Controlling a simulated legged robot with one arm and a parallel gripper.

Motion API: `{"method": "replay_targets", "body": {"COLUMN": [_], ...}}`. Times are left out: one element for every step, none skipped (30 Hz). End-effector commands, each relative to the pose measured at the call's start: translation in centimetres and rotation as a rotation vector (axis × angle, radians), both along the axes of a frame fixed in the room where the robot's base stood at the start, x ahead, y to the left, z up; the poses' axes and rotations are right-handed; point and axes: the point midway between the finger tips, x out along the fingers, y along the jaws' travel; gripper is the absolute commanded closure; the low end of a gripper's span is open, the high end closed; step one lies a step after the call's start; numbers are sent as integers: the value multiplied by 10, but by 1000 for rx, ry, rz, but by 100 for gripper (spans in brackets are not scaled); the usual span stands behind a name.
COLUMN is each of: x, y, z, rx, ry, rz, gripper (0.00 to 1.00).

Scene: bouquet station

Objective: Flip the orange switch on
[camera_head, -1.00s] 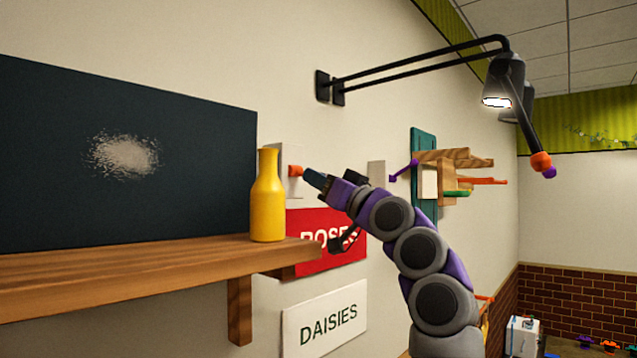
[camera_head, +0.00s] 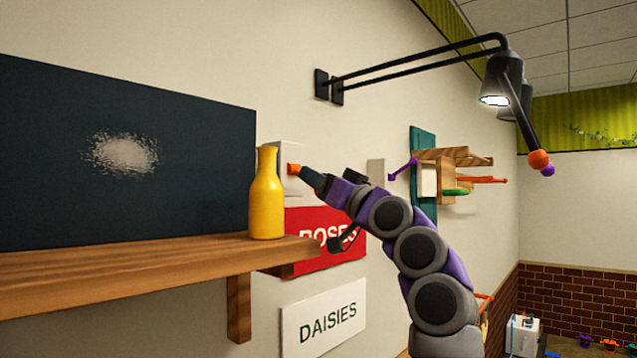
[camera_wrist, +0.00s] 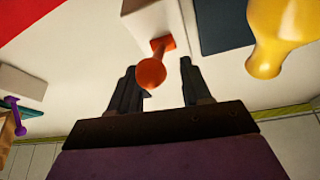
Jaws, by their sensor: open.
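The orange switch (camera_head: 294,169) sticks out from a pale plate (camera_head: 288,153) on the wall, just right of the yellow bottle. In the wrist view the orange switch (camera_wrist: 151,72) has a round knob on a short stem, coming from a white box (camera_wrist: 152,20). My gripper (camera_head: 308,172) is right at the switch. In the wrist view my gripper (camera_wrist: 158,78) is open, with one dark finger on each side. The knob lies between the fingertips, closer to the left finger. I cannot tell whether the left finger touches it.
A yellow bottle (camera_head: 266,200) stands on the wooden shelf (camera_head: 150,262) close left of the switch. Red ROSES (camera_head: 302,255) and white DAISIES (camera_head: 325,318) signs hang below. A purple switch (camera_head: 403,170) is to the right. A black lamp arm (camera_head: 420,67) reaches out above.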

Motion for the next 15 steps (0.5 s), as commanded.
{"method": "replay_targets", "body": {"x": [-1, -3, -5, -7, -10, -14, -16, -18, -22, -24, -27, -30, -31, -34, -38], "y": [-3, -4, -7, -9, -11, -14, -16, -18, -23, -26, -29, -31, -33, -35, -41], "z": [-3, -4, -5, -6, -8, -10, -12, -14, -14, -15, -17, -20, -22, -25, -26], "rx": [2, 1, 2, 3, 2, -1, -2, -2, 1, 3, 2, 0, -2, -3, -1], "ry": [-1, -1, -2, -3, -5, -6, -3, -3, -4, -5, -6, -4, -2, 0, -2], "rz": [-1, -2, -2, -2, -2, -2, -2, -3, -3, -3, -3, -2, -2, -3, -4], "gripper": [52, 52, 52, 52, 52, 52, 52, 52, 52, 52, 52, 52, 52, 52, 52]}}
